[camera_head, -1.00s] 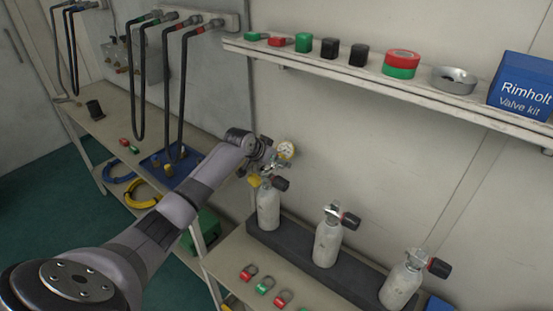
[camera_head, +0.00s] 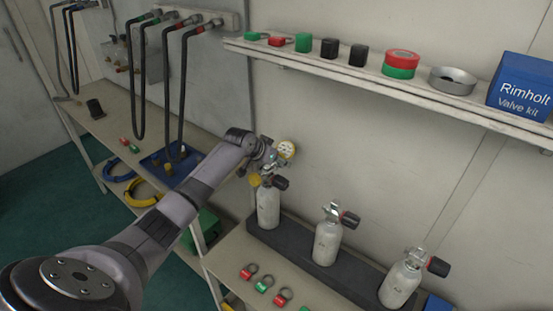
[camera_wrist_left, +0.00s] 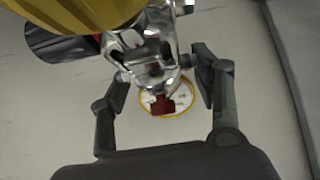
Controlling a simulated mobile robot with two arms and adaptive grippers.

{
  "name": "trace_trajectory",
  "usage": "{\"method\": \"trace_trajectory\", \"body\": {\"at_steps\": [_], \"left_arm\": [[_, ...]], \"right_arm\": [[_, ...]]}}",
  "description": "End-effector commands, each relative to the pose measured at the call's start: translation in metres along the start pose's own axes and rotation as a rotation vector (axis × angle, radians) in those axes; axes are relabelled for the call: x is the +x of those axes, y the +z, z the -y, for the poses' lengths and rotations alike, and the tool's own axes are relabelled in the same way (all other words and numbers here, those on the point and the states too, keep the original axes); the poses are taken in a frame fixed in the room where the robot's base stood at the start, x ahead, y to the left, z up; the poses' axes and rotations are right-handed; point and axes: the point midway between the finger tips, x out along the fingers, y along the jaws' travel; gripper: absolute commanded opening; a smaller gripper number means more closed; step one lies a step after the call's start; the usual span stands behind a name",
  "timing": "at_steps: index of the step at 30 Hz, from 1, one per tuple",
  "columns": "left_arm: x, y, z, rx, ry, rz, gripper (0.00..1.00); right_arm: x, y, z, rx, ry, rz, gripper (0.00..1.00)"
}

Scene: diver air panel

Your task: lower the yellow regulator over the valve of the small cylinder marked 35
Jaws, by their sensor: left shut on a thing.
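My left gripper (camera_wrist_left: 157,68) is shut on the metal body of the yellow regulator (camera_wrist_left: 150,45). The yellow part (camera_head: 254,180) hangs on its left side in the head view and fills the top left of the left wrist view. A round gauge (camera_head: 286,150) with a yellow rim sits at its upper right. The regulator is at the valve of the leftmost small cylinder (camera_head: 268,208), whose black knob (camera_head: 281,184) sticks out right. Whether it is around the valve or just above it, I cannot tell. No number is readable on the cylinders. My right gripper is out of view.
Two more cylinders, the middle one (camera_head: 327,243) and the right one (camera_head: 399,287), stand in the dark rack (camera_head: 361,270). Red and green rings lie in front of it. A shelf (camera_head: 400,93) with caps, tape and a blue box (camera_head: 522,88) runs above. Hoses hang at left.

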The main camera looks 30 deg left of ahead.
Motion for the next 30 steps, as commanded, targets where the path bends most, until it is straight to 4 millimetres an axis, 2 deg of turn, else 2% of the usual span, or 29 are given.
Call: {"method": "trace_trajectory", "body": {"at_steps": [18, 19, 30], "left_arm": [[0.0053, 0.0038, 0.0003, 0.000, 0.000, -0.005, 0.06], [0.0051, 0.0035, 0.0003, 0.000, 0.000, -0.005, 0.60], [0.0056, 0.0052, 0.0001, 0.000, 0.000, -0.001, 0.82]], "right_arm": [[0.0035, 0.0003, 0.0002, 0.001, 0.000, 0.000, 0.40], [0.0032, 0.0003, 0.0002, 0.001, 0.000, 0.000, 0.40], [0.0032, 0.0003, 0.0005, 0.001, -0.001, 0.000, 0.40]]}}
